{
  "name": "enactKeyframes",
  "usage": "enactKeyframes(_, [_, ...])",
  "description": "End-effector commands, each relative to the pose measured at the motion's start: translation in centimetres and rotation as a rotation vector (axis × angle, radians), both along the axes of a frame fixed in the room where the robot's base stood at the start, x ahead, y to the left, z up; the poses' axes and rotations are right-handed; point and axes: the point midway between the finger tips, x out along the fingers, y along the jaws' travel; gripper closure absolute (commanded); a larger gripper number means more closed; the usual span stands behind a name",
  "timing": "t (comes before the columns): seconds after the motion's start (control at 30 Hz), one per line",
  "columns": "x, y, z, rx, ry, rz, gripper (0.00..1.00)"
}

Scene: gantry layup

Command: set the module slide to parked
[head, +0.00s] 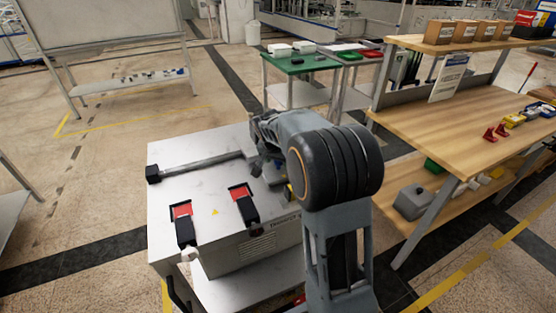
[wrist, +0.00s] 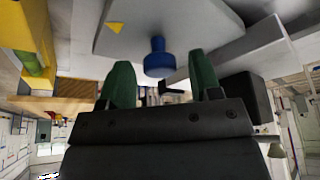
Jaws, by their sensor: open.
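The grey console (head: 215,140) stands in front of me in the head view. A dark rail (head: 205,164) with a black end block (head: 152,174) runs along its top, and its right end goes behind my arm. I cannot tell where the module slide sits on it. In the wrist view, a blue knob (wrist: 158,62) on a short stem hangs from a pale grey plate (wrist: 190,22) with a yellow triangle. My gripper (wrist: 160,76) is open, its green fingers on either side of the knob in the picture. Contact is not visible. My arm hides the gripper's tips in the head view.
Two red-and-black switches (head: 184,225) (head: 244,204) sit on the console's front part. A wooden workbench (head: 470,110) with boxes and small parts stands at right. A green-topped table (head: 300,64) is behind. The floor left of the console is clear.

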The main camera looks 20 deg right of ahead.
Motion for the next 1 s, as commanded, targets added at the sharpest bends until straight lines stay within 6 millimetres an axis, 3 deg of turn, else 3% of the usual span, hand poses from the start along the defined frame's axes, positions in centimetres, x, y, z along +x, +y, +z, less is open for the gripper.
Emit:
enactKeyframes(0.3, [0.03, -0.04, -0.12, 0.000, 0.000, 0.000, 0.44])
enactKeyframes(0.87, [0.01, -0.04, -0.09, 0.000, 0.000, 0.000, 0.98])
enactKeyframes(1.0, [0.01, -0.04, -0.09, 0.000, 0.000, 0.000, 1.00])
